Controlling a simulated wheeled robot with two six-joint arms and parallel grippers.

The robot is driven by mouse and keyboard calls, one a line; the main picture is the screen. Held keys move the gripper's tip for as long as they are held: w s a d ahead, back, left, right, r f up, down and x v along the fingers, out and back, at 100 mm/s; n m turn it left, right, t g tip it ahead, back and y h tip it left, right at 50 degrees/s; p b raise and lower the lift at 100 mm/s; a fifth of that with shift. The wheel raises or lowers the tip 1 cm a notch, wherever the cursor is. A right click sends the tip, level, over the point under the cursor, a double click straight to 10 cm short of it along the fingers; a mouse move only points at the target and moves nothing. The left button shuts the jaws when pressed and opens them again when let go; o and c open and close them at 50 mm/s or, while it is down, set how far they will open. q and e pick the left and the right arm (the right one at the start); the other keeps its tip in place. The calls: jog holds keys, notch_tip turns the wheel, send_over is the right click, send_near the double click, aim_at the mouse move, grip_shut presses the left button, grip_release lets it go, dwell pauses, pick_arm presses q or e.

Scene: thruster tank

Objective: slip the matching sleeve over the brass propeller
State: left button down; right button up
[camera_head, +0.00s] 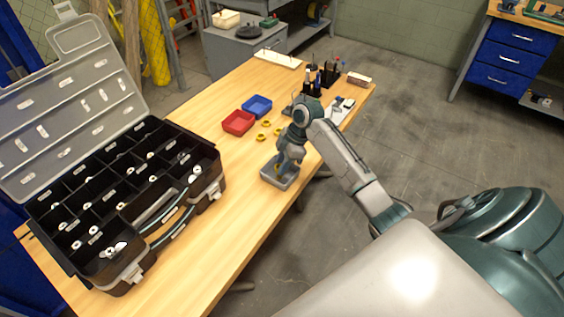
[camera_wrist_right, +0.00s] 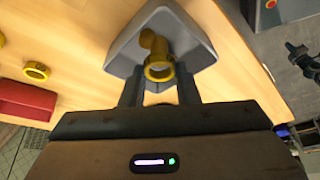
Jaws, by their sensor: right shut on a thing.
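A grey square tray-like base (camera_head: 273,179) sits near the table's right edge, and its grey surface fills the top middle of the right wrist view (camera_wrist_right: 192,35). My right gripper (camera_head: 288,158) is just above it, pointing down. In the right wrist view its two fingers (camera_wrist_right: 159,86) are shut on a yellow ring-shaped piece (camera_wrist_right: 160,71). Another yellow part (camera_wrist_right: 151,40) shows right behind this ring over the base. I cannot tell whether the two touch, or which is the brass propeller. Several loose yellow rings (camera_head: 265,123) lie on the table. My left gripper is out of view.
A red tray (camera_head: 238,122) and a blue tray (camera_head: 257,106) stand behind the loose rings. A large open compartment case (camera_head: 210,165) with small white parts fills the table's left end. Black holders with tools (camera_head: 329,76) stand at the far end. The front table strip is clear.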

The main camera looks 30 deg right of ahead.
jog(key=shift+f, duration=0.5)
jog(key=shift+f, duration=0.3)
dwell(0.4)
jog(key=o, duration=1)
jog(key=a+p+v, duration=0.1)
jog(key=p+v, duration=0.1)
jog(key=v, duration=1.2)
jog(key=shift+w+r, duration=0.2)
jog(key=shift+r, duration=0.35)
jog(key=shift+a, duration=0.1)
